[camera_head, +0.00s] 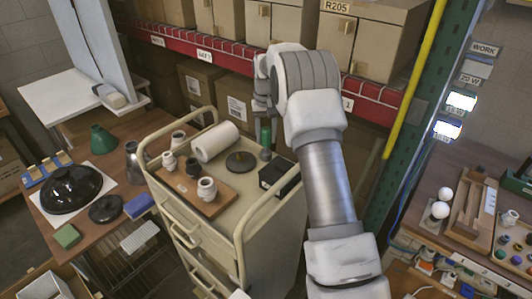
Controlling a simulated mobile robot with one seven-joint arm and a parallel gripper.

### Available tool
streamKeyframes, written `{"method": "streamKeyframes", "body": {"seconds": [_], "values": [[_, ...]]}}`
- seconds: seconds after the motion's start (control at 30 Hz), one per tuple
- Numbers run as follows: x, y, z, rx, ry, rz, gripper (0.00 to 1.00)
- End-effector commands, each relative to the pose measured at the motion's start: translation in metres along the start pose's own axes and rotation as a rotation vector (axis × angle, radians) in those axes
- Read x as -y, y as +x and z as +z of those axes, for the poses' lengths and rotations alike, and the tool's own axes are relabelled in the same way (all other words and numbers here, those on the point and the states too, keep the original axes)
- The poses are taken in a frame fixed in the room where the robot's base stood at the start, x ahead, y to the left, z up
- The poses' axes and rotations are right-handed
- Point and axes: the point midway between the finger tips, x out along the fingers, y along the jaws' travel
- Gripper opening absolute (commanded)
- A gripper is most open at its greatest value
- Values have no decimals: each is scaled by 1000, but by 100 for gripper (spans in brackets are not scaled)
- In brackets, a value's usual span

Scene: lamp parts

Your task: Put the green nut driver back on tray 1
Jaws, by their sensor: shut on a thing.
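The green nut driver (266,134) hangs upright, green part up, below my gripper (263,116) over the back right of the cart top. My gripper is shut on it, though the fingers are small and partly hidden by my arm. The tool's lower end is near the cart top; I cannot tell if it touches. A wooden tray (224,199) lies on the cart to the left, with several white fittings on it. I cannot read a tray number on it.
The cart (240,237) has raised rails. A white roll (215,142), a dark disc (240,162) and a black box (280,177) stand on its top, close to the tool. A red shelf edge (225,62) with boxes runs behind. Workbenches flank the cart.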

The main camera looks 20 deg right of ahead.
Motion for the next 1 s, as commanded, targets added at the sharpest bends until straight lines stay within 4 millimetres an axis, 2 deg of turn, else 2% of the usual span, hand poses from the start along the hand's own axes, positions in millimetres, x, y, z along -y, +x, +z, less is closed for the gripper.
{"method": "streamKeyframes", "body": {"seconds": [0.23, 0.43, 0.8, 0.83, 0.9, 1.0], "values": [[0, 21, 0, 1, 2, 0, 0], [0, 48, 0, 1, 2, 0, 0], [0, 54, -1, -2, 2, 0, 0], [0, 53, 0, -1, 2, 0, 47], [0, 53, 0, -1, 2, 0, 56], [0, 53, 0, -1, 2, 0, 56]]}}
